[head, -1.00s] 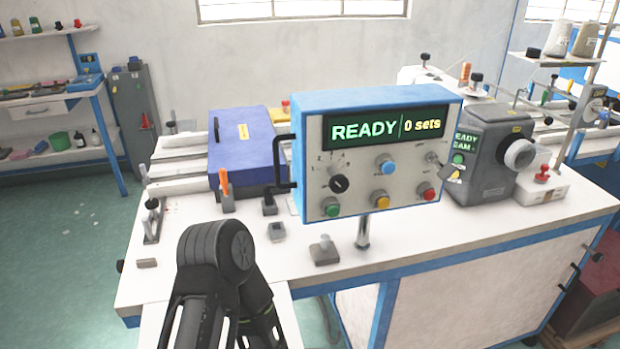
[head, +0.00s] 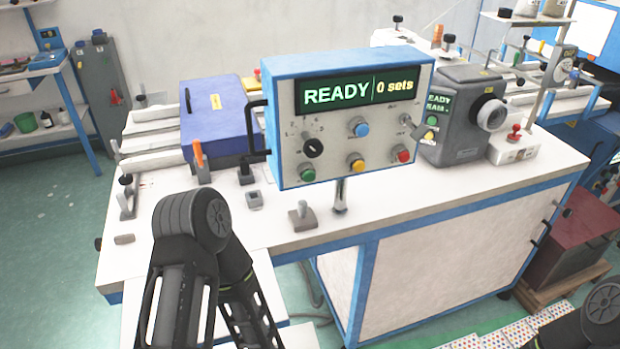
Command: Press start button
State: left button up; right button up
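A blue-framed control box (head: 272,75) stands on a post above the white worktable. Its screen (head: 360,92) reads "READY | 0 sets". On its face are a green button (head: 307,173) at lower left, a yellow one (head: 357,163), a red one (head: 402,153), a blue one (head: 360,128) and a black rotary knob (head: 313,148). Their labels are too small to read. My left arm shows at the lower left, apart from the panel, and a dark piece of my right arm shows at the lower right corner. Neither gripper is in view.
The white table (head: 380,215) has clear room in front of the box. A blue case (head: 215,110) stands left, with an orange-handled tool (head: 199,158) before it. A grey machine (head: 460,110) stands right, beside a red emergency knob (head: 515,132). A dark red box (head: 575,245) sits low at right.

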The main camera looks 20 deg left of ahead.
aim_at(309, 176)
jog(key=i+l+u, duration=0.25)
jog(key=u, duration=0.15)
jog(key=i+l+u, duration=0.15)
jog(key=l+u, duration=0.2)
jog(key=i+l+u, duration=0.15)
jog(key=l+u, duration=0.25)
jog(key=l, duration=0.15)
jog(key=l+u, duration=0.75)
jog(key=l, duration=0.2)
